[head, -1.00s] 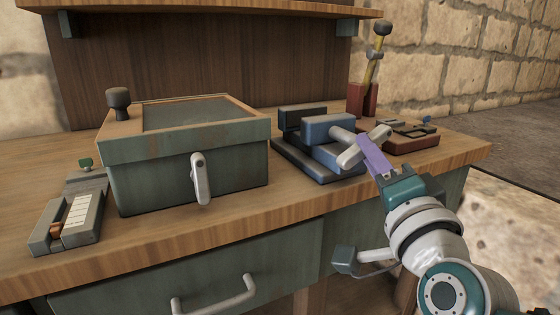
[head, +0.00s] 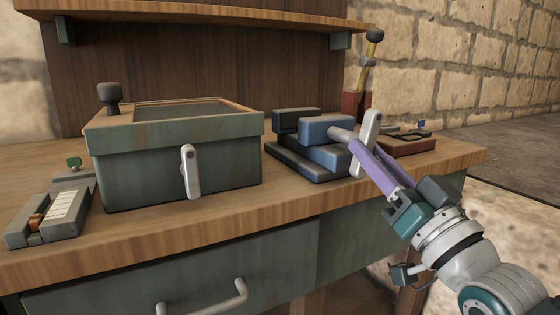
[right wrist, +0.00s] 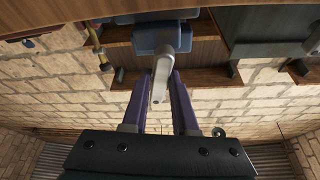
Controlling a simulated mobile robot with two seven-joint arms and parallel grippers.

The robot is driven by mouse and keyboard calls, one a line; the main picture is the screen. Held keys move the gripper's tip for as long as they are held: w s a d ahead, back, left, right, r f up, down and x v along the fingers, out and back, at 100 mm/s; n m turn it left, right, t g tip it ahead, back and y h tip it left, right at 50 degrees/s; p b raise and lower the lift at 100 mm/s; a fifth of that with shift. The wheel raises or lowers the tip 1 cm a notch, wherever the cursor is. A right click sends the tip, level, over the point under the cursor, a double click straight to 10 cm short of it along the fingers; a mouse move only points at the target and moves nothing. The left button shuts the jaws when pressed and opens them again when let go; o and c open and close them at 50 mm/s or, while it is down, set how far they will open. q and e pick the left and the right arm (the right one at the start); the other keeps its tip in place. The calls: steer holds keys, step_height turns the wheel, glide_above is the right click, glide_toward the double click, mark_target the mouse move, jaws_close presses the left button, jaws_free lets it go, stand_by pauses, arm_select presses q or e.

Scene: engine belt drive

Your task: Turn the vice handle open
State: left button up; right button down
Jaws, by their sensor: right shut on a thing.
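The vice (head: 326,130) stands near the right end of the workbench, with a blue front jaw and a darker rear jaw on a dark base. Its pale grey handle (head: 371,127) is a bar at the end of the screw and stands near upright, its top leaning a little right. My right gripper (head: 362,150) has its purple fingers on the handle and is shut on it. In the right wrist view the handle (right wrist: 158,88) lies between the two fingers, with the blue jaw (right wrist: 160,38) beyond. My left gripper is out of view.
A green box (head: 135,170) with a grey lever (head: 190,172) stands left of the vice. A small grey device (head: 50,218) lies at the far left. A red holder (head: 356,104) with a yellow-shafted tool stands behind the vice, and a reddish tray (head: 405,145) lies to its right.

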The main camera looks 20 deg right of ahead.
steer(key=shift+w+f+n+y, duration=0.1)
steer(key=shift+w+n+y, duration=0.2)
steer(key=shift+n, duration=0.3)
steer(key=shift+w+n+y, duration=0.2)
steer(key=shift+n+y, duration=0.1)
steer(key=shift+n, duration=0.3)
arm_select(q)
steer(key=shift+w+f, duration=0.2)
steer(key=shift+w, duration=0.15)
arm_select(e)
steer(key=shift+n, duration=0.4)
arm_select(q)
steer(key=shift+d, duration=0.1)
arm_select(e)
steer(key=shift+y, duration=0.4)
steer(key=shift+r, duration=0.3)
steer(key=c, duration=1.1)
jaws_free()
steer(key=o, duration=0.3)
steer(key=shift+w, duration=0.2)
steer(key=shift+o, duration=0.4)
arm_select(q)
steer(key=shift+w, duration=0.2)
arm_select(e)
steer(key=shift+s, duration=0.15)
